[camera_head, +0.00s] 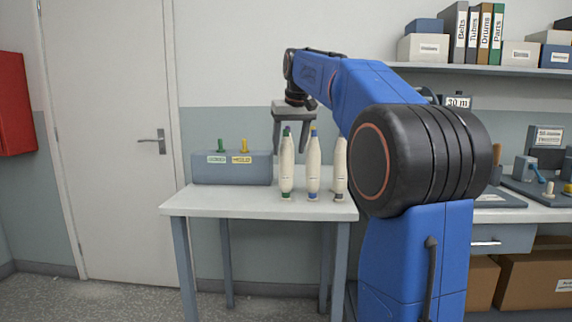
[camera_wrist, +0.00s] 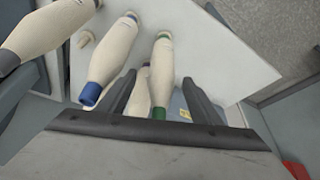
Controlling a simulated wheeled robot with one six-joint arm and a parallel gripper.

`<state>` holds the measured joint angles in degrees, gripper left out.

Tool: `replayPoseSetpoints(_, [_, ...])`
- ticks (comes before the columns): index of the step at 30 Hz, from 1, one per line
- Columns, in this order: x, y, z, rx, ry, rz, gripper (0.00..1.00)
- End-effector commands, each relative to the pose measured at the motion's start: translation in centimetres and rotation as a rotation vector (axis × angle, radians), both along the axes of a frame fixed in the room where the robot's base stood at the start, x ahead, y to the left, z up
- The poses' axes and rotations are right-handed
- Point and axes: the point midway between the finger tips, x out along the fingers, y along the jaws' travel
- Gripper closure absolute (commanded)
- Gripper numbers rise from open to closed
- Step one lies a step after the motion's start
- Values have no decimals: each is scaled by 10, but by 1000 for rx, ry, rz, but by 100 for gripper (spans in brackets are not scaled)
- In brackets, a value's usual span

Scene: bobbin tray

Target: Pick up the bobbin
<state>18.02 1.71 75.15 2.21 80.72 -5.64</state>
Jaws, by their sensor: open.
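Several cream bobbins stand upright on the white table. In the head view they are a green-banded bobbin (camera_head: 287,170), a blue-banded bobbin (camera_head: 313,168) and a dark-banded bobbin (camera_head: 340,170), partly behind my arm. My gripper (camera_head: 292,143) is open, pointing down at the height of their tops, behind the green-banded one. In the wrist view the green-banded bobbin (camera_wrist: 161,68) shows between my fingers (camera_wrist: 158,78). The blue-banded bobbin (camera_wrist: 113,52) lies left of them. Another bobbin (camera_wrist: 138,95) is partly hidden between the fingers. I cannot tell which bobbin is the task's.
A grey-blue box (camera_head: 215,175) with green and yellow pegs stands at the back left of the table (camera_head: 230,202). The front left of the table is clear. A shelf (camera_head: 500,70) with binders and boxes hangs at the right, above a second bench with tools.

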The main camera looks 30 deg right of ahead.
Motion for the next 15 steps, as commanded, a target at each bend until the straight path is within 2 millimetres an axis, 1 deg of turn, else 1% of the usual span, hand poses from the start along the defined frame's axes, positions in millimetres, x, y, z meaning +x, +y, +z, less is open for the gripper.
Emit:
replayPoseSetpoints(5, [7,0,-12,0,2,0,41])
replayPoseSetpoints(12, [20,-1,-40,0,2,0,41])
replayPoseSetpoints(15, [23,-2,-45,0,0,0,41])
